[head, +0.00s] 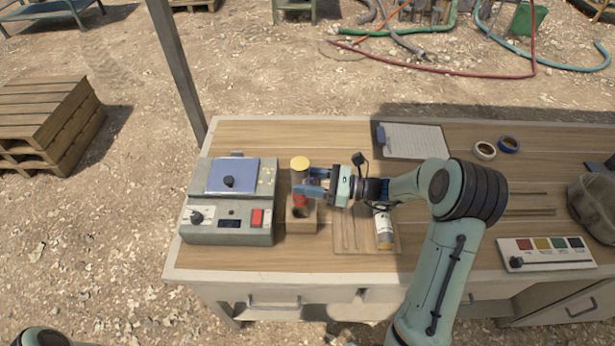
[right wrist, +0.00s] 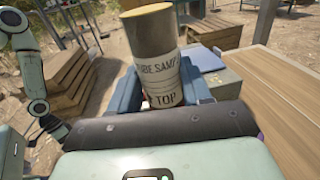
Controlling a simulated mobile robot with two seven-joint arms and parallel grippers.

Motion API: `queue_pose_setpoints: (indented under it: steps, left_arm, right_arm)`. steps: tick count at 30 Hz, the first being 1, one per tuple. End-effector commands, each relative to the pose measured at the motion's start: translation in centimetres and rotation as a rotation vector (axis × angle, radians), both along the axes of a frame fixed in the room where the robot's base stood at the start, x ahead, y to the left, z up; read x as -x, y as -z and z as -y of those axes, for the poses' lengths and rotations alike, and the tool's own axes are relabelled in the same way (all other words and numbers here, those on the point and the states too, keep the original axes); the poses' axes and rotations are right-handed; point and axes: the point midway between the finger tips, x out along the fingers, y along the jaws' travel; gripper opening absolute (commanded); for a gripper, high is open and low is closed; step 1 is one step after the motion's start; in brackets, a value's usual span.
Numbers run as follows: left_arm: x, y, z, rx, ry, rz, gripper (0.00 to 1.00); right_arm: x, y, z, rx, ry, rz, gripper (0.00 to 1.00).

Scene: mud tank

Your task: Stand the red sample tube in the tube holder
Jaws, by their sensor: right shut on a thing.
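The red sample tube (head: 300,164) is upright in my right gripper (head: 312,186), its yellow cap above the blue fingers and a red part between and below them. In the right wrist view the tube (right wrist: 158,58) shows a pale label with "TOP" on it, between the blue fingers. My right gripper is shut on it. The wooden tube holder (head: 310,222) stands directly below, a dark hole showing in it. I cannot tell whether the tube's lower end is inside a hole or above it. My left gripper is out of view.
A grey instrument box (head: 232,232) with a blue lid stands close left of the holder. A second, white-labelled tube (head: 384,228) lies in a wooden tray (head: 350,240) to the right. A clipboard (head: 412,141) and tape rolls (head: 484,150) lie at the back.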

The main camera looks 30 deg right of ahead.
Motion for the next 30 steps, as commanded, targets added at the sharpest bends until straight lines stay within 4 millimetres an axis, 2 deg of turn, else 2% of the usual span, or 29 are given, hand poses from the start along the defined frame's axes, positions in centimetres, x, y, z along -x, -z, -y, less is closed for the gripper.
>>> queue_pose_setpoints:
  steps: [9,30]
  left_arm:
    - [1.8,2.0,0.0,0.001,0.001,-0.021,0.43]
    - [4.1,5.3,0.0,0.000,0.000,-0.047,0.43]
  right_arm:
    - [0.0,2.7,-0.1,-0.002,-0.002,0.001,0.00]
    - [0.0,7.9,-0.1,-0.001,-0.002,0.002,0.00]
